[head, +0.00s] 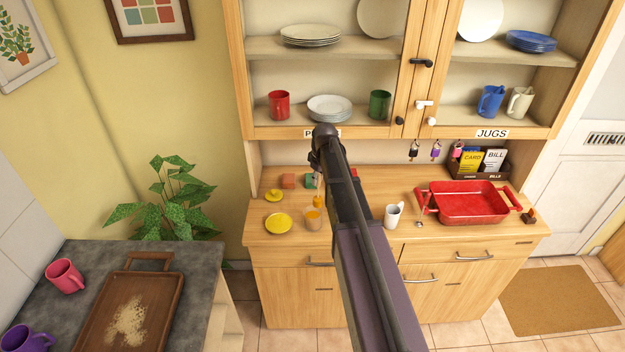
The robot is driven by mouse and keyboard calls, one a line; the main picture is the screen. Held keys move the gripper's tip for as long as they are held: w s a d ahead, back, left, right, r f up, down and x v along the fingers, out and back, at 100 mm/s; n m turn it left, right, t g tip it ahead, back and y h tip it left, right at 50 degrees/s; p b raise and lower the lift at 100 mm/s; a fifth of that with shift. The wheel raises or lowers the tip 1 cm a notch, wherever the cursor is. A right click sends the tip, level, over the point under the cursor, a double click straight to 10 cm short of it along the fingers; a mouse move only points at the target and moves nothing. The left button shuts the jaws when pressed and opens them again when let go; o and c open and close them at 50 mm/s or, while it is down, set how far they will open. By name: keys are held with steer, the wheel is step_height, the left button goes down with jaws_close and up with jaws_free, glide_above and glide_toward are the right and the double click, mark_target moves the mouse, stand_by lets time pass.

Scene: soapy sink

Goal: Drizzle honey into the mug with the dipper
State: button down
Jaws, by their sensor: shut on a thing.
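My gripper (318,168) is above the wooden sideboard, partly hidden behind my own arm. It is shut on the thin pale handle of the dipper (318,201), which hangs down with its amber, honey-coloured head at the bottom. The head appears just above and to the right of the mouth of a honey jar (312,219), a small clear jar with amber contents; I cannot tell whether they touch. A white mug (393,216) stands on the sideboard to the right of my arm. Its inside is too small to make out.
A yellow plate (278,223) and a yellow knobbed lid (274,195) lie left of the jar. A red tray (470,203) stands right of the mug. Small blocks (289,181) lie behind. The cupboard (245,70) overhangs the back. My arm hides the middle of the sideboard.

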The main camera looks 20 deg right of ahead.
steer(key=s+d+r+p, duration=0.2)
steer(key=s+d, duration=0.1)
steer(key=d, duration=0.9)
steer(key=shift+r, duration=0.2)
steer(key=shift+f+b, duration=0.9)
steer(key=shift+f, duration=0.1)
stand_by(5.5)
